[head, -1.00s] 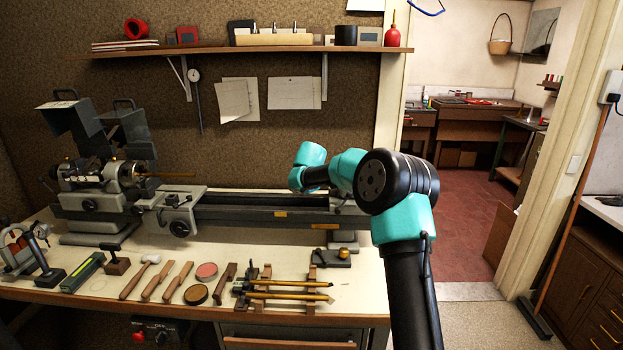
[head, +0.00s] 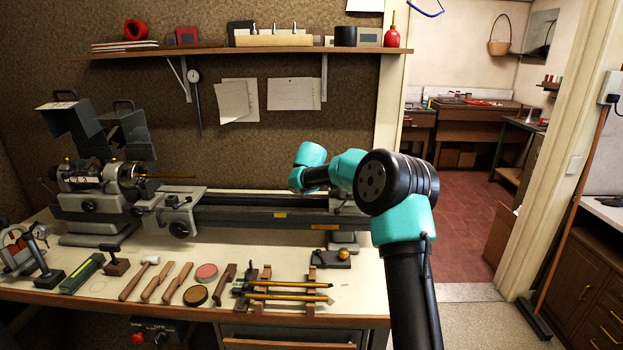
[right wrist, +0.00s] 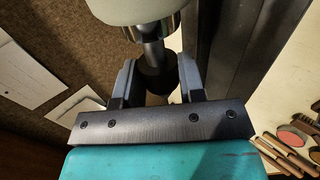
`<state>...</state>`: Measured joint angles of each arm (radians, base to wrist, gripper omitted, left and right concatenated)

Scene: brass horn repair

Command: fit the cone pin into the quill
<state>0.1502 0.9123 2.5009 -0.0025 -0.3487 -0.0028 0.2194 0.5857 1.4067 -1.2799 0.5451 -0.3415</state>
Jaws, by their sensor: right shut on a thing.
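My right gripper (right wrist: 157,66) shows in the right wrist view, with its two grey fingers shut on either side of a dark, round-ended piece, which I take for the cone pin (right wrist: 157,80). A narrower grey metal stem (right wrist: 153,52) runs from it toward a shiny metal cylinder, likely the quill (right wrist: 150,28), on a pale rounded body (right wrist: 130,8). The stem and cylinder look in line, but I cannot tell how deep the stem sits. In the head view my right arm hides the gripper, pin and quill. My left gripper is not in view.
The lathe bed (head: 265,212) runs along the bench, with the headstock (head: 95,180) at left and carriage (head: 175,212) beside it. Hand tools and a rack with brass-coloured rods (head: 290,297) lie along the bench front. A shelf (head: 200,50) hangs above.

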